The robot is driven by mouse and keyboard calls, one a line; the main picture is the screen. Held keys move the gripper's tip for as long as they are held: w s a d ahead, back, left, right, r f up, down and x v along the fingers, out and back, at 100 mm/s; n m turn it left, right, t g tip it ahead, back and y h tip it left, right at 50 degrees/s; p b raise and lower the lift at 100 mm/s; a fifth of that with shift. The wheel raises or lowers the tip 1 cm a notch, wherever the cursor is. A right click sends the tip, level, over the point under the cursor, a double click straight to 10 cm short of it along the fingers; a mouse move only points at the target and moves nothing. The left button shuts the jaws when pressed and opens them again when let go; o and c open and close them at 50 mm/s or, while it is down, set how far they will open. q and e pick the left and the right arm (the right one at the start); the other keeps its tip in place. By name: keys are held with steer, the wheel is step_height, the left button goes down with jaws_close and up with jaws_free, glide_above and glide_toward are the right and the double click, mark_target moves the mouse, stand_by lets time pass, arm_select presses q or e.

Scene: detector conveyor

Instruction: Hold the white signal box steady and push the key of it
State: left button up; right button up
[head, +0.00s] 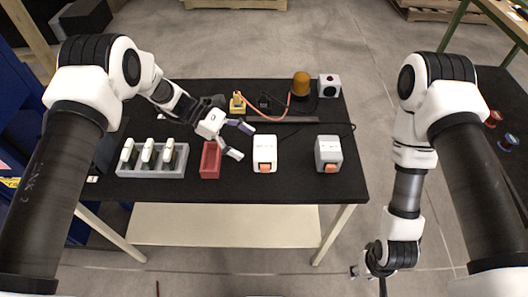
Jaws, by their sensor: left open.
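The white signal box (264,148) stands on the black table top, with its orange key (264,168) on the near face. A similar grey box (328,149) with an orange key stands to its right. My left gripper (243,141) is open and empty, its fingers spread toward the white box, just left of it and above the red tray; whether a finger touches the box I cannot tell. My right gripper (366,274) hangs low in front of the table at the right, away from both boxes; its fingers are too small and dark to read.
A red tray (203,174) and a grey rack (178,172) with white items stand left of the white box. Behind are a yellow connector (237,103), an orange lamp (301,83), a white button box (329,86) and cables. The table's front right is clear.

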mark_target(261, 153)
arm_select(q)
steer(key=x, duration=0.4)
steer(key=shift+w+d+f+b, duration=0.25)
steer(key=shift+f+b, duration=0.1)
steer(key=shift+f, duration=0.15)
steer(key=shift+s+d+f, duration=0.2)
steer(key=shift+s+d, duration=0.2)
steer(key=shift+d, duration=0.3)
jaws_close()
steer(key=shift+o, duration=0.2)
jaws_free()
